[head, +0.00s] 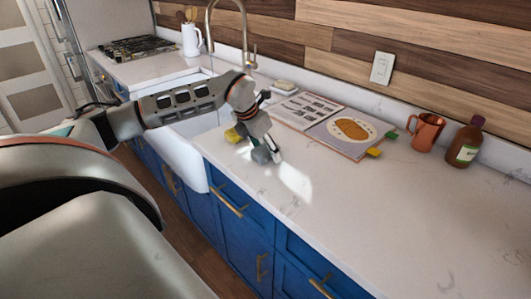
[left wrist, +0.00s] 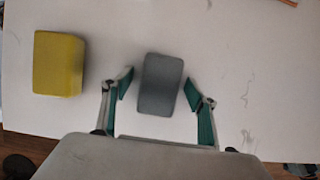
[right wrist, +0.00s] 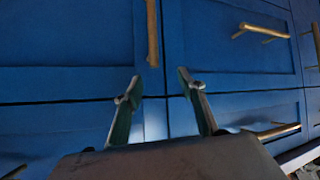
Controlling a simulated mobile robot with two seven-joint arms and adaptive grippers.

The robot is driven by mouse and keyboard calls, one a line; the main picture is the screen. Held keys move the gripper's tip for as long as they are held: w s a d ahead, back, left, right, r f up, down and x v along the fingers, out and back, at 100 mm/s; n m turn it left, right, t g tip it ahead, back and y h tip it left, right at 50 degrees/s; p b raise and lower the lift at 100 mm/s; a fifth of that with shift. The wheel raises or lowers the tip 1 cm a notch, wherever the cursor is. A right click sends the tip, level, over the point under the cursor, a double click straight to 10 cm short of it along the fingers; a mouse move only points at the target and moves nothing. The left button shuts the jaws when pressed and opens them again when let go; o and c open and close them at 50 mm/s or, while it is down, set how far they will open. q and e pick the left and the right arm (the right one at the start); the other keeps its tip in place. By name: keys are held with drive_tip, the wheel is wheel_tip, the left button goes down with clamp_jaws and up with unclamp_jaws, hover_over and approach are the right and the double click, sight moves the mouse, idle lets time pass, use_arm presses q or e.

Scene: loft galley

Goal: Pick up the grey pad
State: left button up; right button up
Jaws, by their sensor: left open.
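The grey pad (left wrist: 160,84) lies flat on the white counter, a rounded rectangle. In the left wrist view it sits between the open fingers of my left gripper (left wrist: 158,92), with a gap on either side. In the head view the pad (head: 261,156) shows partly behind my left gripper (head: 268,150), near the counter's front edge beside the sink. My right gripper (right wrist: 160,95) is open and empty in front of the blue cabinet fronts. It does not show in the head view.
A yellow block (left wrist: 58,63) lies left of the pad. An open cookbook (head: 327,124) lies behind it, with a copper mug (head: 425,133) and brown bottle (head: 465,144) to the right. The white sink (head: 190,136) is at left. The counter's right front is clear.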

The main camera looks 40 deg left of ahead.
sight(265, 148)
use_arm(q)
drive_tip(key=c, duration=1)
wheel_tip(265, 148, up, 20)
drive_tip(key=shift+r+p, duration=0.25)
drive_tip(key=shift+p, duration=0.9)
drive_tip(key=shift+c, duration=0.4)
